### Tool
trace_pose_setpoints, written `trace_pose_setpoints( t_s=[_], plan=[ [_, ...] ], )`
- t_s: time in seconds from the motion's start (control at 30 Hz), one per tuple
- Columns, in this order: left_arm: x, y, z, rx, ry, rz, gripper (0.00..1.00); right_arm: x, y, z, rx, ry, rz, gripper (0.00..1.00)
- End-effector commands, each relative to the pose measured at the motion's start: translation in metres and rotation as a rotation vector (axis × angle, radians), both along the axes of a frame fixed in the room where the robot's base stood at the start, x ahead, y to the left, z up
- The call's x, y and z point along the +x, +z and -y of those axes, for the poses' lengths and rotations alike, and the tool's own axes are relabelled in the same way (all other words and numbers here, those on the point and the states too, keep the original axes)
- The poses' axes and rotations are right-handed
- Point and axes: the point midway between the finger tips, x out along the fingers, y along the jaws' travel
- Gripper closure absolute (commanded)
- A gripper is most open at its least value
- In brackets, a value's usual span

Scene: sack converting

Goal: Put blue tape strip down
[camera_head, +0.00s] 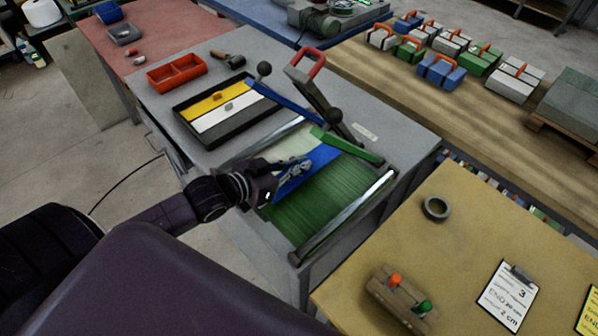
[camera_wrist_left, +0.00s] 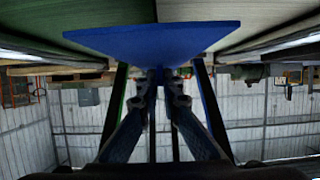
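The blue tape strip (camera_head: 322,156) lies across the bench fixture, between a pale section (camera_head: 296,145) and a green ribbed bed (camera_head: 320,203). My left gripper (camera_head: 297,169) is over the strip, with its fingers closed together at it. In the left wrist view the strip (camera_wrist_left: 150,39) spans the top, and the fingertips (camera_wrist_left: 159,77) meet at its middle, seemingly on a small tab. Whether the strip rests on the bed or hovers just above it, I cannot tell. My right gripper is not in view.
Silver rails (camera_head: 347,215) flank the bed. A green bar (camera_head: 346,145), a blue bar (camera_head: 285,103) and a red-handled lever (camera_head: 315,88) stand behind. A black tray (camera_head: 233,126) holds yellow and white strips. A tan table (camera_head: 460,215) is at right.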

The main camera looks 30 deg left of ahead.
Motion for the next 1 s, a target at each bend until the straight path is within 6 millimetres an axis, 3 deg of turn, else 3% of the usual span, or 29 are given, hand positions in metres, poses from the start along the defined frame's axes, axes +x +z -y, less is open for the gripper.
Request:
trace_pose_setpoints(
  t_s=[0.1,0.2,0.63,0.67,0.8,1.0],
  plan=[
    [-0.001,-0.022,-0.001,0.0,0.002,-0.006,1.0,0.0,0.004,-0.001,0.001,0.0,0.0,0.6],
    [-0.001,-0.032,-0.001,0.001,0.001,-0.004,1.0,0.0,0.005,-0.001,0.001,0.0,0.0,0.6],
    [-0.001,-0.039,-0.001,0.0,0.0,-0.002,1.0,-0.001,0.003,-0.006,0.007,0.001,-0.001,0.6],
    [-0.001,-0.038,-0.001,0.0,0.0,-0.002,0.92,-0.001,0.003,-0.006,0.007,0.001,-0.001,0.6],
    [-0.001,-0.038,-0.001,0.0,0.0,-0.002,0.78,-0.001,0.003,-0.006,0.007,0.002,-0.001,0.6],
    [-0.002,-0.038,0.0,0.0,0.0,-0.002,0.78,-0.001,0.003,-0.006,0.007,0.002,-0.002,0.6]
  ],
)
